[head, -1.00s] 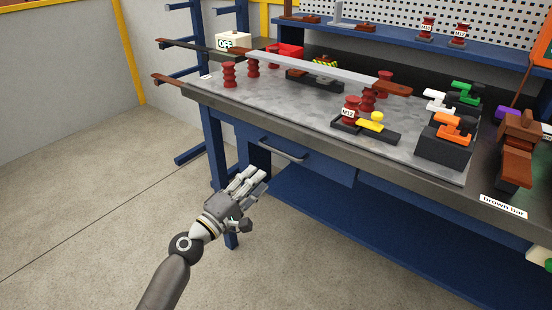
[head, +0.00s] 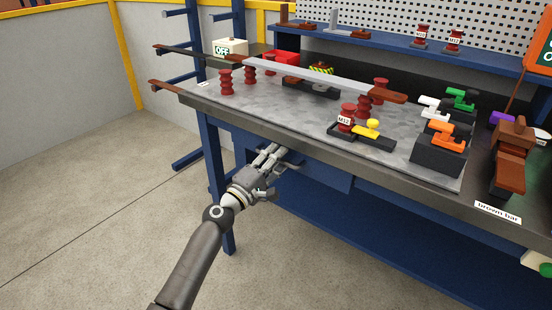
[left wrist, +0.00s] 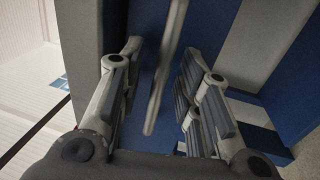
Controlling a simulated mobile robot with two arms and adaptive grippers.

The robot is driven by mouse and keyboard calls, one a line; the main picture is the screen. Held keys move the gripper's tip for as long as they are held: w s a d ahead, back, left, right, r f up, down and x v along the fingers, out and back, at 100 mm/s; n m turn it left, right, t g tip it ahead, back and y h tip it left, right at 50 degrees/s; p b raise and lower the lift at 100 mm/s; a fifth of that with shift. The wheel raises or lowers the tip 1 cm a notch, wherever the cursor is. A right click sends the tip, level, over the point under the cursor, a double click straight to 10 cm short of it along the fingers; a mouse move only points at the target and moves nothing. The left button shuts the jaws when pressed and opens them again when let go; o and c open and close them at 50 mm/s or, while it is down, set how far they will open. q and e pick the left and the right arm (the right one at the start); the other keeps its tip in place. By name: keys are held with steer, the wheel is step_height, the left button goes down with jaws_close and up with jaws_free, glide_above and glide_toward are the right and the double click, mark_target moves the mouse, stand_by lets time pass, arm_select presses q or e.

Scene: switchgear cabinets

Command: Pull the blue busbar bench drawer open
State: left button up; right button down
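The blue drawer (head: 328,178) sits under the front edge of the busbar bench and looks shut. Its front also shows as a blue surface in the left wrist view (left wrist: 147,35). My left gripper (head: 274,156) is at the drawer front, its fingers covering most of the handle in the head view. In the left wrist view the grey handle bar (left wrist: 165,70) runs between the two spread fingers (left wrist: 158,85), with gaps on both sides. The gripper is open around the handle and does not visibly grip it. My right gripper is in neither view.
The bench top (head: 290,118) overhangs just above my left gripper and carries red insulators, a long grey bar (head: 310,70) and several clamps. A blue bench leg (head: 214,185) stands left of my gripper. The floor (head: 90,220) in front is clear.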

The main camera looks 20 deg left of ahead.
arm_select(q)
steer(key=shift+c, duration=0.5)
jaws_close()
steer(key=shift+s, duration=0.1)
